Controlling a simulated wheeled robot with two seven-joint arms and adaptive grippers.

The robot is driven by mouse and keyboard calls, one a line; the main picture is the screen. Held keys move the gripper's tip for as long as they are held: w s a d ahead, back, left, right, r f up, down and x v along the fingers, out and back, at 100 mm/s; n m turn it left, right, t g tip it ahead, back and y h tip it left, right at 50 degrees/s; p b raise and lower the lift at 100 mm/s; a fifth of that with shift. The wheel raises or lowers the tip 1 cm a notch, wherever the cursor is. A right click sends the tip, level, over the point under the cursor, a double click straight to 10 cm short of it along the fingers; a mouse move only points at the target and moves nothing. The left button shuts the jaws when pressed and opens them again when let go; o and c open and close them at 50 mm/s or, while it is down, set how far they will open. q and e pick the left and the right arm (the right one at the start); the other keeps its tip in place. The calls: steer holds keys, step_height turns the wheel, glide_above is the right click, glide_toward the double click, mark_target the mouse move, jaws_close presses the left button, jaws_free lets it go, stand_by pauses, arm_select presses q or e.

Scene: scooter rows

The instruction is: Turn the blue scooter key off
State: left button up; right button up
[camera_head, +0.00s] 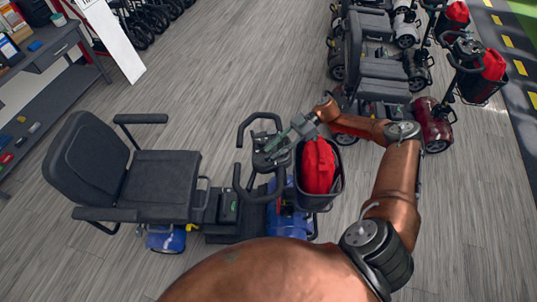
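The blue scooter (290,225) stands in the middle, with a black seat on its left, a blue front body and blue by the rear wheel. Its black tiller and loop handlebars (247,190) rise in front of the seat. My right gripper (272,149) reaches in from the right over the tiller's console, its fingers pointing left and down. It covers part of the console. I cannot make out the key, whether the fingers touch anything, or whether they are open or shut. My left gripper is not in view.
A black basket (327,199) with a red bag (318,166) hangs on the scooter's front, close beside my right arm. More scooters stand at the upper right, one dark red (431,124). A desk (50,50) stands at the upper left. Grey floor is free at the lower right.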

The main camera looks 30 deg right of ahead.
steer(key=v, duration=0.8)
steer(key=shift+d+r, duration=0.15)
steer(key=shift+d, duration=0.2)
